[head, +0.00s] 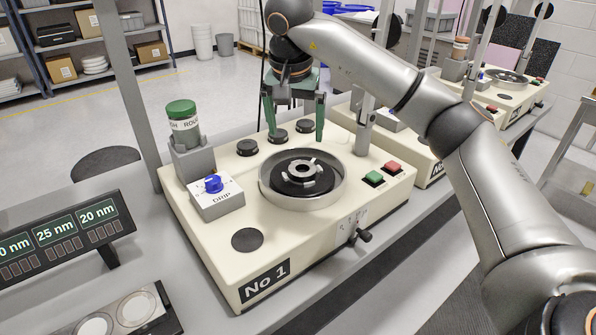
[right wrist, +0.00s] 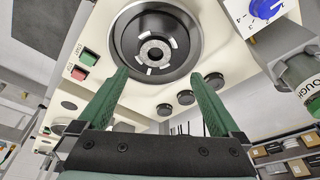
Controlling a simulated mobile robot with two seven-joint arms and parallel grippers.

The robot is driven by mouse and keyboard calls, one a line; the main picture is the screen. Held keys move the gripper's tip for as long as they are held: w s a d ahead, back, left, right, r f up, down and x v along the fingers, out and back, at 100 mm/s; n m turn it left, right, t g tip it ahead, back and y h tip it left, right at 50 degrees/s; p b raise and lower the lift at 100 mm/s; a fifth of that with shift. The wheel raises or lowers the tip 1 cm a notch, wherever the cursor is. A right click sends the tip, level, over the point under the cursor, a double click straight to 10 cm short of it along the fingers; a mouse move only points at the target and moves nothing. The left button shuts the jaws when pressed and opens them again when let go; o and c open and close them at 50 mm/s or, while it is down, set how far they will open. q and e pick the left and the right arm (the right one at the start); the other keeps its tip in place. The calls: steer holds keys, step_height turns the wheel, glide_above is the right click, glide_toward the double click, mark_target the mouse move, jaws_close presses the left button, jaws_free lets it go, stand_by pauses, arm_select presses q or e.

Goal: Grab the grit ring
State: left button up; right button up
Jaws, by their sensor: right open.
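A small metal ring with short tabs (head: 302,167), which looks like the grit ring, sits on a dark disc inside the round steel bowl (head: 337,192) of the cream machine No 1. In the right wrist view the ring (right wrist: 154,52) shows whole in the upper middle. My right gripper (head: 296,137), with green fingers, is open and empty. It points down above the back of the machine, behind the bowl and near the black knobs (head: 278,136). In the right wrist view its fingertips (right wrist: 160,82) are apart, below the ring in the picture. My left gripper is not in view.
A green-capped bottle (head: 184,127) stands in a grey holder at the machine's left, behind a blue-knobbed GRIP box (head: 216,197). Green and red buttons (head: 383,173) and a metal post (head: 366,125) are right of the bowl. A display (head: 62,240) stands front left.

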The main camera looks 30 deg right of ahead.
glide_toward(303, 173)
steer(key=shift+w+d+f+h+b, duration=0.1)
steer(key=shift+d+f+h+b, duration=0.2)
steer(key=shift+f+b, duration=0.1)
steer(key=x, duration=0.2)
steer(key=a+x, duration=0.1)
steer(key=x, duration=0.1)
steer(key=shift+d+f, duration=0.1)
steer(key=shift+f, duration=0.3)
steer(key=shift+d+f, duration=0.1)
steer(key=shift+f, duration=0.3)
steer(key=shift+w, duration=0.1)
jaws_close()
steer(key=shift+r, duration=0.15)
